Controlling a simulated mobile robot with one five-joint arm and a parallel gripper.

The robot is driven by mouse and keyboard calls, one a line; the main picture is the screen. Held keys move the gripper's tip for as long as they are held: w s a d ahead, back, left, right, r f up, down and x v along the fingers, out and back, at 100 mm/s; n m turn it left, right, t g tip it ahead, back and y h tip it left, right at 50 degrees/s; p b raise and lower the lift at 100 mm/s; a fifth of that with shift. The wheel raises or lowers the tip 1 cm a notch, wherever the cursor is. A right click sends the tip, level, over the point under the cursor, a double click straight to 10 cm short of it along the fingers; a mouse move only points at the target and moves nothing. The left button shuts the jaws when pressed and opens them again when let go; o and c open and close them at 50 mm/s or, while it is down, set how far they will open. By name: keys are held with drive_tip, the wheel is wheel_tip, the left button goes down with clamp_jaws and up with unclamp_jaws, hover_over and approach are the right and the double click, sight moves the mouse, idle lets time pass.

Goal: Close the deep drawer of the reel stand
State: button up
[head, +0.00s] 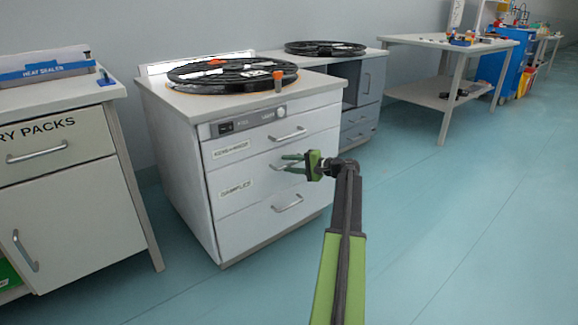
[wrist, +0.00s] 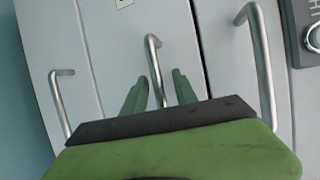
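The reel stand (head: 180,165) is a white cabinet with a black reel (head: 232,74) on top. Its front has stacked drawers: a top drawer handle (head: 288,134), a middle one and a lower drawer handle (head: 287,204). The drawer fronts look about flush; I cannot tell a small gap, nor for certain which drawer is the deep one. My gripper (head: 291,163) is open in front of the middle drawer. In the wrist view the middle handle (wrist: 154,68) shows upright between the two green fingertips (wrist: 159,88). I cannot tell whether they touch it.
A beige cabinet (head: 55,180) stands at the left. A grey cabinet (head: 366,85) with another reel (head: 325,48) stands behind the stand, and a workbench (head: 440,42) farther right. The teal floor (head: 450,220) on the right is clear.

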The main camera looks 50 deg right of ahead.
drive_tip(key=shift+s+d+r, duration=0.1)
drive_tip(key=shift+s, duration=0.3)
drive_tip(key=p+v, duration=0.3)
drive_tip(key=v, duration=1.3)
drive_tip(key=shift+s, duration=0.3)
